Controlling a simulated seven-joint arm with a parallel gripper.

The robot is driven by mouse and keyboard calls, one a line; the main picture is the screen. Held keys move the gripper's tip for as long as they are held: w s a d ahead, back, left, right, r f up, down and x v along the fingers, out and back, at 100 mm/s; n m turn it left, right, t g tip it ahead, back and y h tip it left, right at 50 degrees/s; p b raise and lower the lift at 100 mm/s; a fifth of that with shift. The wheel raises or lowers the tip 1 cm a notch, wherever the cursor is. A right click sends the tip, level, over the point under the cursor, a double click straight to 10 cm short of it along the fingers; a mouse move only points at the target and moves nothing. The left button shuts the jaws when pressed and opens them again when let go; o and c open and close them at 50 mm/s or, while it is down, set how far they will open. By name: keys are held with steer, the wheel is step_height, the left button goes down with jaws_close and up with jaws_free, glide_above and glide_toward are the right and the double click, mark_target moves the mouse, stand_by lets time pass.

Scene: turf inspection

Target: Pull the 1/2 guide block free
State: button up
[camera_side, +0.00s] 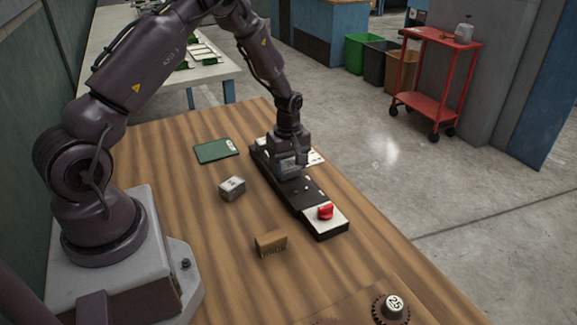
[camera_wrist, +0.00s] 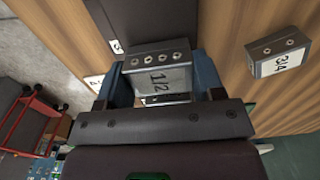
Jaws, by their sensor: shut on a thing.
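The 1/2 guide block (camera_wrist: 158,80) is a grey metal block with a pale marked face and a row of holes along its top edge. In the wrist view it sits between the two blue fingers of my gripper (camera_wrist: 163,72), which is shut on it. In the side view, my gripper (camera_side: 289,166) is low over the middle of a long black fixture (camera_side: 311,200), and the block (camera_side: 287,172) shows at the fingers. The fixture also shows in the wrist view (camera_wrist: 130,18). Whether the block's underside touches the fixture is hidden.
A 3/4 block (camera_side: 232,188) lies on the wooden table left of the fixture; it also shows in the wrist view (camera_wrist: 278,52). A red knob (camera_side: 325,212) tops the fixture's near end. A brown brush-like piece (camera_side: 270,243), green pad (camera_side: 216,151) and 25 gear (camera_side: 391,308) lie around.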

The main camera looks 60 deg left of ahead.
steer(key=shift+r, duration=0.75)
steer(key=shift+r, duration=0.1)
steer(key=shift+r, duration=2.45)
